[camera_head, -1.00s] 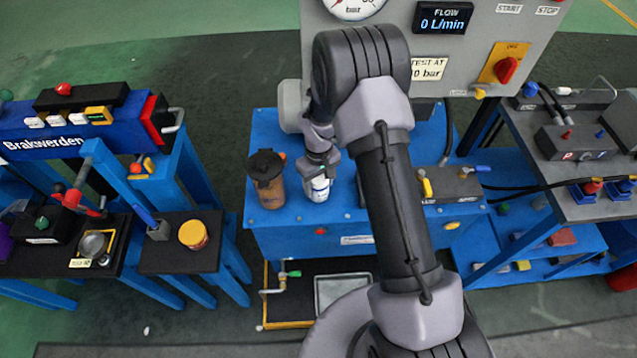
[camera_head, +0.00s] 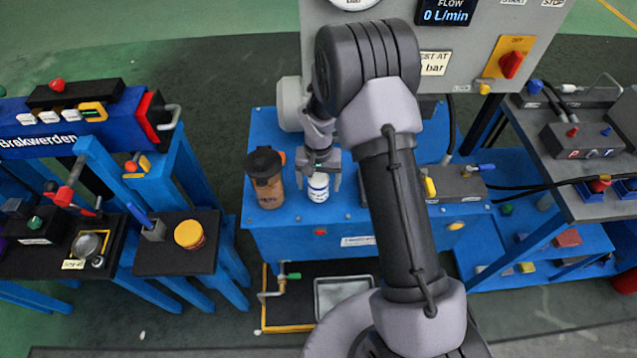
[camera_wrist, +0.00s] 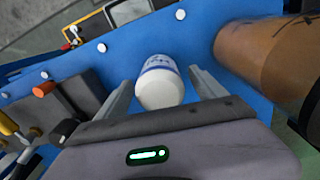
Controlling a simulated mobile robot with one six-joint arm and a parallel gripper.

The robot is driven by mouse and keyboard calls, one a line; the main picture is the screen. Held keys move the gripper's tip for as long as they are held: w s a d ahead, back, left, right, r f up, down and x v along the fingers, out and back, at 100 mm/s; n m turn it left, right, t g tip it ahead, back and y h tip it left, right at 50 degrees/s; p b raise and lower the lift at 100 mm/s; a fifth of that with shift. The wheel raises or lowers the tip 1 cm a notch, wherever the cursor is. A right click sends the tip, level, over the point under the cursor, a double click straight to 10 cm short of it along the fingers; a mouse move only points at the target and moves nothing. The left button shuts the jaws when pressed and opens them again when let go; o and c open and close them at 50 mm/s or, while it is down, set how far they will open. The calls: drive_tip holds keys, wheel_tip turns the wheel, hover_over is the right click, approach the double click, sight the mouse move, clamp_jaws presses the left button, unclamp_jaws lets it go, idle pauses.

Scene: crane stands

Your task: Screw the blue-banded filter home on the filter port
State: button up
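The blue-banded filter (camera_head: 318,188) is a white, upright cylinder on the blue bench, just right of a brown canister. In the wrist view the filter (camera_wrist: 160,82) shows its rounded white end towards me and its blue band beyond. My gripper (camera_head: 320,178) is over the filter from above, and its fingers reach down on either side. In the wrist view my gripper (camera_wrist: 160,78) is open, with a narrow gap between each finger and the filter. The filter port is not visible; I cannot tell how the filter is seated.
The brown canister (camera_head: 268,182) with a black cap stands close on the left; it also shows in the wrist view (camera_wrist: 262,55). A grey valve block (camera_head: 450,184) lies to the right. The control panel (camera_head: 465,60) rises behind. A metal tray (camera_head: 342,293) lies below.

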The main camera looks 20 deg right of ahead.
sight(318, 177)
drive_tip(key=shift+r, duration=0.1)
idle(0.3)
wheel_tip(318, 177, up, 5)
drive_tip(key=p, duration=0.3)
drive_tip(key=shift+p, duration=0.3)
wheel_tip(318, 177, up, 18)
drive_tip(key=p, duration=0.6)
drive_tip(key=s+a+r+t, duration=0.1)
drive_tip(key=s+r, duration=0.3)
drive_tip(key=r, duration=0.3)
drive_tip(key=s+r+t, duration=0.1)
drive_tip(key=s+r, duration=0.3)
drive_tip(key=r, duration=0.2)
drive_tip(key=s+a+r+t+y, duration=0.1)
drive_tip(key=s+r+t, duration=0.1)
drive_tip(key=s, duration=0.6)
drive_tip(key=s+a+r+t+y, duration=0.1)
drive_tip(key=s+a+r, duration=0.1)
drive_tip(key=s, duration=0.7)
drive_tip(key=shift+s+r+m+t+b, duration=0.2)
drive_tip(key=shift+r+m+t+b, duration=0.25)
drive_tip(key=shift+r, duration=0.3)
